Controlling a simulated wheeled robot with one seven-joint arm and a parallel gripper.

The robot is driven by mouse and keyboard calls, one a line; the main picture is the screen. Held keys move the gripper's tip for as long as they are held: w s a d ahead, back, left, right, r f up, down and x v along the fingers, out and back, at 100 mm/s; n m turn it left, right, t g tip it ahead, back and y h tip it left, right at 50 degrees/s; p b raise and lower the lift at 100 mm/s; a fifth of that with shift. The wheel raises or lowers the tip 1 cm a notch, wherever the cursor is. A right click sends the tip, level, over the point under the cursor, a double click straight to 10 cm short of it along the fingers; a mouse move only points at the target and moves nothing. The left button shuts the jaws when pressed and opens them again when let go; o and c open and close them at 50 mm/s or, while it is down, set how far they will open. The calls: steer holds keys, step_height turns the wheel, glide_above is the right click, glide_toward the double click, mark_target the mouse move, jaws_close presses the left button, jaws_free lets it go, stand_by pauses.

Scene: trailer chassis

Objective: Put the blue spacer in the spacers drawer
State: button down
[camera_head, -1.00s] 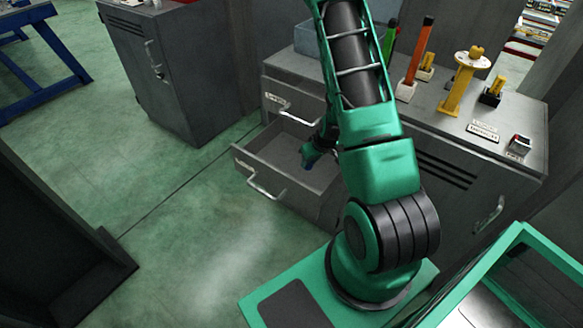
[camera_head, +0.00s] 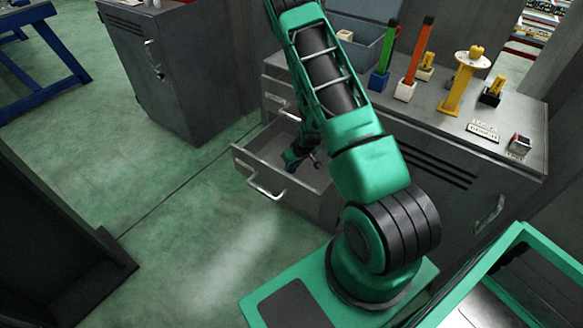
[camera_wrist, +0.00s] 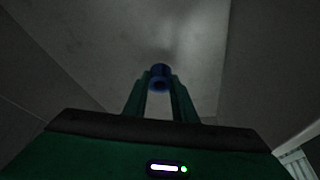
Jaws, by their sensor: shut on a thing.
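The blue spacer (camera_wrist: 160,72) is a short hollow cylinder held between the fingertips of my gripper (camera_wrist: 158,84) in the wrist view. My gripper (camera_head: 296,160) is shut on it, inside the outline of the open lower drawer (camera_head: 258,168) in the head view. The drawer is grey, pulled out, with a bar handle on its front. Pale grey drawer surfaces show beyond the spacer in the wrist view. I cannot tell whether the spacer touches the drawer floor. My arm hides part of the drawer's right side.
A labelled upper drawer (camera_head: 277,98) sits just above the open one. The grey cabinet top (camera_head: 440,108) carries a blue-grey bin (camera_head: 358,50), coloured upright posts, a yellow stand (camera_head: 462,85) and small labels. Open green floor lies left of the drawer.

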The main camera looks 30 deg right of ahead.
steer(key=shift+w+f, duration=0.25)
steer(key=shift+f, duration=0.3)
steer(key=shift+f, duration=0.1)
steer(key=c, duration=1.5)
jaws_free()
steer(key=shift+o, duration=0.2)
